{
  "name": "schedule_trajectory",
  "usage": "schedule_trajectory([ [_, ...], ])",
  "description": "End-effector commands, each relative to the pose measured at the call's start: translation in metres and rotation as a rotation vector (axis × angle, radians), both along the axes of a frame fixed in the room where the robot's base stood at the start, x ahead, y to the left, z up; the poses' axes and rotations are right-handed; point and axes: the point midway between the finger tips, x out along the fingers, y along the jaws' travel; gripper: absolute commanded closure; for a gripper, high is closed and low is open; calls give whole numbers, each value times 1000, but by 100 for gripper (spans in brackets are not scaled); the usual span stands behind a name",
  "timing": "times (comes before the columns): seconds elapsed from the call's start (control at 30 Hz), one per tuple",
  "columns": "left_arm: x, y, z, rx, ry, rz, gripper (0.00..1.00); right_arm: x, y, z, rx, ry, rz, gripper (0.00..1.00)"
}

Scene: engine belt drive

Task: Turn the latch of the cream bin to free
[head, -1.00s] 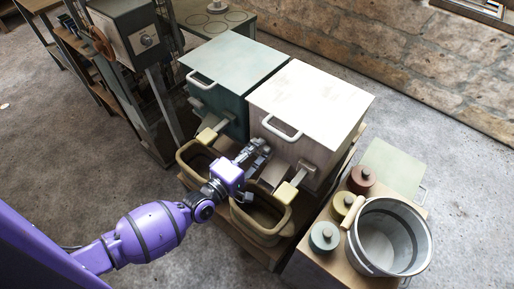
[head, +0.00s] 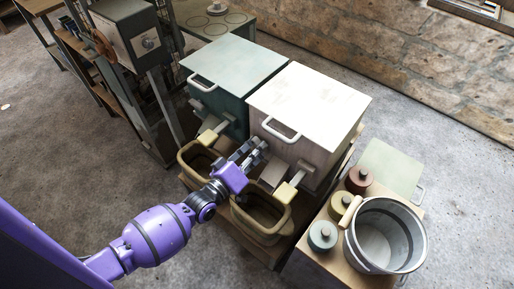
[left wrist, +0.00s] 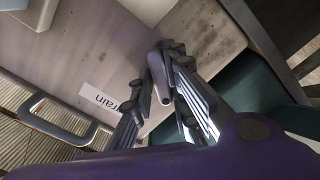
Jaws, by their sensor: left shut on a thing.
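The cream bin (head: 312,95) is the box with a pale top and a white handle, right of the teal bin. Its front face (left wrist: 100,52) fills much of the left wrist view, with a white label reading "rain" (left wrist: 100,97), partly cut off or hidden. My left gripper (head: 260,145) is at the upper left of that front face. In the left wrist view, my left gripper (left wrist: 168,72) is shut on a short grey bar, the latch (left wrist: 166,92), which stands out from the face. In the head view the gripper hides the latch. My right gripper is not in view.
The teal bin (head: 232,62) stands close on the left. Two open tan tubs (head: 284,228) sit below the bins, under yellowish spouts (head: 290,189). A low table at right holds a metal pot (head: 420,232) and several lidded jars (head: 322,236).

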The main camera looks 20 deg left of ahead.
Motion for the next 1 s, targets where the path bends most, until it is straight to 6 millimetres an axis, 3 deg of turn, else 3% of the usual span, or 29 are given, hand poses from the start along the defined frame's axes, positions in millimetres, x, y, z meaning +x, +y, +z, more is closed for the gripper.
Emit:
schedule_trajectory([
  [0.6, -1, 2, -3, 546, -189, 2, 100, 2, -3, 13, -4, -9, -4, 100],
  [1.0, -2, 3, -4, 788, -275, 1, 100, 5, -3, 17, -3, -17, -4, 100],
])
